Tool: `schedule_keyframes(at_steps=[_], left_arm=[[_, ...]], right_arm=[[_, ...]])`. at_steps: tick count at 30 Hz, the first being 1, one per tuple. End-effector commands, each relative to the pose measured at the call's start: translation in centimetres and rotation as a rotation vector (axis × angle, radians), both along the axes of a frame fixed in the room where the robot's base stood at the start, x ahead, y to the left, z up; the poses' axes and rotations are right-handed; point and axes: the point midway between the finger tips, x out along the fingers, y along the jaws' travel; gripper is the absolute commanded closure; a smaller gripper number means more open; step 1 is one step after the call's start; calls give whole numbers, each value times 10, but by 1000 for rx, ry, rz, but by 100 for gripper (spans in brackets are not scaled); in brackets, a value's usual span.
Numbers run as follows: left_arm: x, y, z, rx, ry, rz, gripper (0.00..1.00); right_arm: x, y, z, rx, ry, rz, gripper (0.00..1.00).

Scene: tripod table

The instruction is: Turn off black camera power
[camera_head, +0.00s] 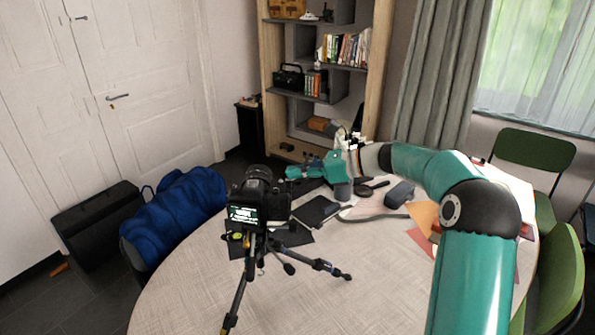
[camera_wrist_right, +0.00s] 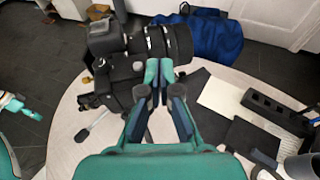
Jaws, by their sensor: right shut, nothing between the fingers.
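The black camera (camera_head: 258,197) stands upright on a tripod (camera_head: 252,262) on the round table. Its rear screen (camera_head: 244,214) is lit with greenish text. In the right wrist view the camera (camera_wrist_right: 122,72) shows from the side, its lens pointing right. My right gripper (camera_head: 290,172) is just right of the camera, shut and empty. In the right wrist view its teal fingertips (camera_wrist_right: 159,74) are together and overlap the camera body near the lens. I cannot tell whether they touch it. A small teal-tipped part, seemingly my left gripper (camera_wrist_right: 22,108), shows at the left edge of that view; its jaws are unclear.
The round table (camera_head: 330,295) is clear at the front. Dark pads (camera_head: 317,211), a grey case (camera_head: 399,193) and papers (camera_head: 424,214) lie right of the tripod. A blue jacket (camera_head: 180,208) hangs on a chair at left. Green chairs (camera_head: 560,275) stand at right.

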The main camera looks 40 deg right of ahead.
Motion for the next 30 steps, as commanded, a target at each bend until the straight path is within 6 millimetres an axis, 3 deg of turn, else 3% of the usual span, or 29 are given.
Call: schedule_keyframes(at_steps=[30], left_arm=[[0, 0, 8, 0, 0, 0, 60]], right_arm=[[2, -1, 1, 0, 0, 3, 100]])
